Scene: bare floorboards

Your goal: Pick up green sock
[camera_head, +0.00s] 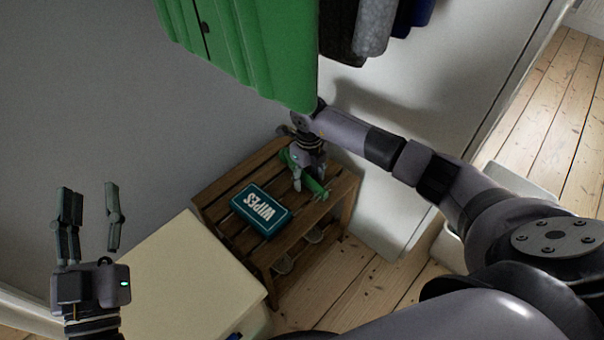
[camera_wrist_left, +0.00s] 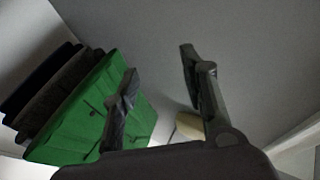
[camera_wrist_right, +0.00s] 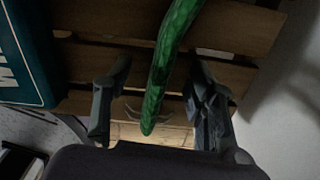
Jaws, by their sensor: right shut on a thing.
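The green sock (camera_head: 316,188) lies at the slatted wooden bench, beside the wipes box. In the right wrist view the sock (camera_wrist_right: 169,65) is a long dark-green shape running between the two fingers. My right gripper (camera_head: 308,180) points down over the bench and is shut on the sock; it also shows in the right wrist view (camera_wrist_right: 155,98). The gripper hides part of the sock in the head view. My left gripper (camera_head: 90,190) is open and empty, raised at the left, far from the sock; it also shows in the left wrist view (camera_wrist_left: 160,75).
The teal wipes box (camera_head: 261,210) lies on the wooden bench (camera_head: 213,205). A cream cabinet (camera_head: 175,265) stands left of the bench. A large green garment (camera_head: 255,50) and dark clothes (camera_head: 375,25) hang above, close to my right arm. A white panel stands right of the bench.

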